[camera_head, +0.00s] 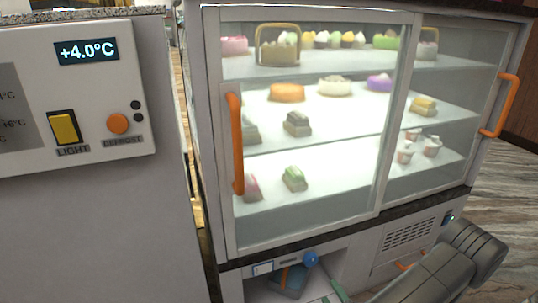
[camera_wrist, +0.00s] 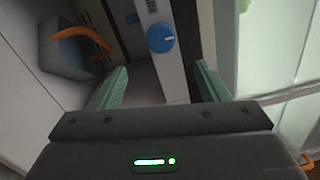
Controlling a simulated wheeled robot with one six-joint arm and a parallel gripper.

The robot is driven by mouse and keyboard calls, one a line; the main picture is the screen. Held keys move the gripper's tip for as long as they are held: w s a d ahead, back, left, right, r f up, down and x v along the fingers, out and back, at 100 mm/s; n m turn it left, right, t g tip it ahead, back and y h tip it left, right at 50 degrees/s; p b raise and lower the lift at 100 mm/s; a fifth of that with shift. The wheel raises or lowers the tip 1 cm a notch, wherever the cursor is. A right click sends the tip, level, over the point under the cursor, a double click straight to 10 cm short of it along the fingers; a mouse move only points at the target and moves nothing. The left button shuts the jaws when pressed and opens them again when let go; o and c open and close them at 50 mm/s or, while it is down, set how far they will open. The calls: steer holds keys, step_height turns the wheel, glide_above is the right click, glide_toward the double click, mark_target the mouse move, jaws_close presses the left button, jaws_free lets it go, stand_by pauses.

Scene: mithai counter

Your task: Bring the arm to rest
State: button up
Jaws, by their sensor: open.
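My gripper (camera_wrist: 161,68) shows in the wrist view with its two green fingers spread apart and nothing between them. A blue knob (camera_wrist: 160,38) on a pale panel edge lies just beyond the gap between the fingertips; I cannot tell the exact distance. In the head view the same blue knob (camera_head: 310,258) sits low on the counter front. My grey arm reaches in from the lower right there, and a bit of green finger shows by the knob. The rest of my gripper is cut off or hidden.
A glass display case (camera_head: 400,100) with orange handles holds sweets and cakes on several shelves. A grey panel (camera_head: 80,200) with a light switch and a +4.0°C readout stands left. A dark bin with an orange handle (camera_wrist: 85,40) sits in the open compartment. Floor shows at right.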

mark_target(312, 262)
steer(key=b+x, duration=0.3)
steer(key=x, duration=1)
steer(key=shift+b, duration=0.3)
steer(key=shift+s+d+r+m+p, duration=0.15)
steer(key=shift+m+p, duration=0.4)
steer(key=shift+m, duration=0.35)
steer(key=m+p, duration=0.2)
steer(key=shift+r+m, duration=0.1)
steer(key=shift+m, duration=0.2)
steer(key=m+p, duration=0.3)
steer(key=m, duration=0.1)
steer(key=shift+m+h+p, duration=0.3)
steer(key=shift+h+p, duration=0.1)
steer(key=m+p, duration=0.4)
steer(key=m, duration=0.1)
steer(key=shift+m+p, duration=1.25)
steer(key=shift+m, duration=0.65)
